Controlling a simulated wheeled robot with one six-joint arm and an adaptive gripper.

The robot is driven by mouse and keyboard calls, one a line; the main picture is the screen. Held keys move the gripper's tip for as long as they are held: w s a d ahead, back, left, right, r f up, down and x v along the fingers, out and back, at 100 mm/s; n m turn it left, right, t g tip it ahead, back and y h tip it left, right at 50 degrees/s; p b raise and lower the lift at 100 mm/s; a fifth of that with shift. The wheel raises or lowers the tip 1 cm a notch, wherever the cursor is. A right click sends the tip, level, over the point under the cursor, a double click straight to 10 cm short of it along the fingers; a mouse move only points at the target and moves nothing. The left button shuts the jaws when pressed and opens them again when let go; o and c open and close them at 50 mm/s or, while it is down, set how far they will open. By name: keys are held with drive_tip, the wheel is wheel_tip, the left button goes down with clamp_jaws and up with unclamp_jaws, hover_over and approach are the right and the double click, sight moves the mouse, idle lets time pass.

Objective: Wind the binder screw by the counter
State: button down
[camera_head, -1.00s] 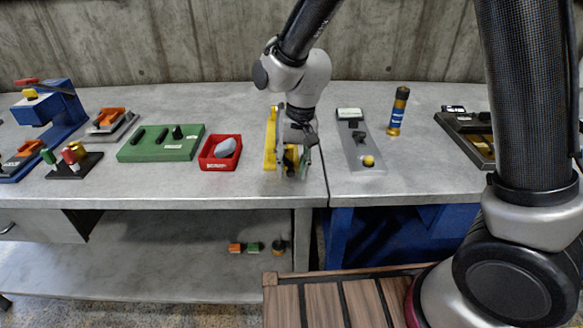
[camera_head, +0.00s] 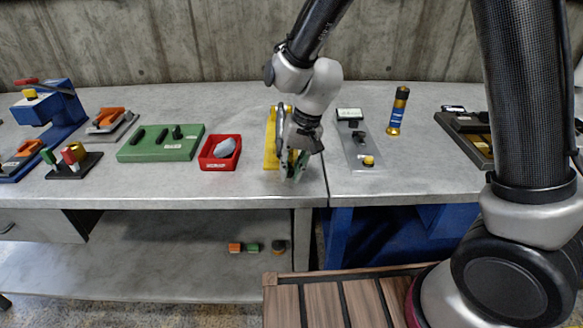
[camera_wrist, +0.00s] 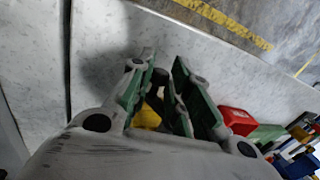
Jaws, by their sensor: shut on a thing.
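A yellow fixture (camera_head: 270,150), likely the binder, stands near the front edge of the bench, mostly behind my gripper. My gripper (camera_head: 292,172) is at its right front side, pointing down. In the wrist view, my green-padded fingers (camera_wrist: 163,62) stand on either side of a dark piece (camera_wrist: 155,97), likely part of the screw, and are shut on it. A bit of yellow (camera_wrist: 147,117) shows below that. The screw's thread and any counter on the fixture are hidden. A grey panel (camera_head: 356,150) with a pale display and yellow knob lies to the right.
A red tray (camera_head: 205,162) holding a grey-blue lump is close on the left, then a green block (camera_head: 150,154). A blue and gold canister (camera_head: 397,112) stands behind right. A bench seam runs just right of my gripper. The bench behind is clear.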

drive_tip(key=shift+f+y, duration=0.25)
drive_tip(key=shift+y, duration=0.75)
drive_tip(key=shift+a+y, duration=0.25)
drive_tip(key=shift+y, duration=0.15)
drive_tip(key=c, duration=1.3)
unclamp_jaws()
drive_tip(key=shift+c, duration=0.2)
drive_tip(key=v, duration=1.2)
